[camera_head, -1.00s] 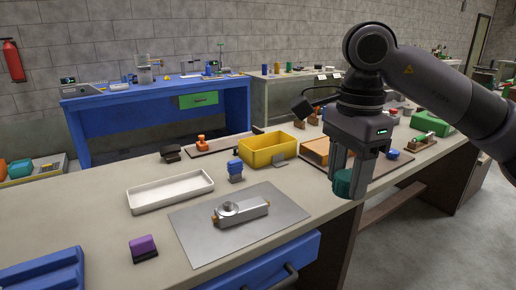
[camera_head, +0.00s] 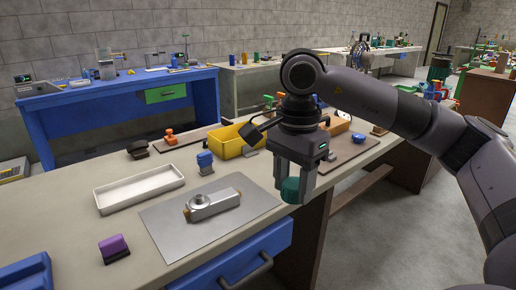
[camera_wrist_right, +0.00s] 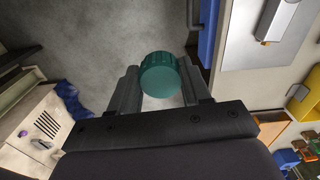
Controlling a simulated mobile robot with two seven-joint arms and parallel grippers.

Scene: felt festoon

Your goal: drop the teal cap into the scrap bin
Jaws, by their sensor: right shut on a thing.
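The teal cap (camera_head: 291,190) is held between the fingertips of my right gripper (camera_head: 294,184), above the floor just off the front edge of the workbench. In the right wrist view the ribbed cap (camera_wrist_right: 160,76) sits between the two fingers, with grey floor behind it. My right gripper is shut on it and points down. My left gripper is not in view. I cannot pick out the scrap bin for certain; a dark green container (camera_head: 440,68) stands far back at the right.
The workbench (camera_head: 75,222) holds a white tray (camera_head: 138,187), a grey mat (camera_head: 165,230) with a metal part, a yellow bin (camera_head: 228,149) and a purple-topped block (camera_head: 114,247). A blue drawer (camera_head: 240,258) is under its front edge. Open floor (camera_head: 375,235) lies to the right.

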